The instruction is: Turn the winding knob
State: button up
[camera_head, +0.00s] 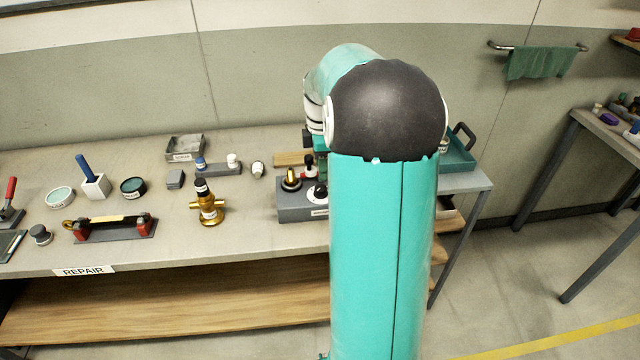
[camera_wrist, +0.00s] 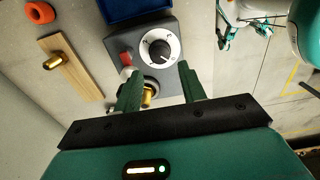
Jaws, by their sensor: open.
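A grey box (camera_wrist: 165,50) fills the top middle of the wrist view. Which of these is the winding knob is not labelled legibly. My gripper (camera_wrist: 160,85) is open, its green fingers either side of the brass piece in the picture; contact cannot be told. In the head view the box (camera_head: 300,213) shows left of my arm, which hides most of my gripper.
A wooden block with a brass peg (camera_wrist: 70,68) and an orange ring (camera_wrist: 39,12) lie left of the box in the wrist view. A brass valve (camera_head: 208,206) stands left of it on the bench (camera_head: 270,245) in the head view. A teal tray (camera_head: 458,155) is at the right end.

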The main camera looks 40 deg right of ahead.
aim_at(321, 188)
notch_tip(321, 188, down, 7)
jog(key=shift+f, duration=0.1)
jog(key=shift+w, duration=0.1)
jog(key=shift+c, duration=0.2)
jog(key=c, duration=0.7)
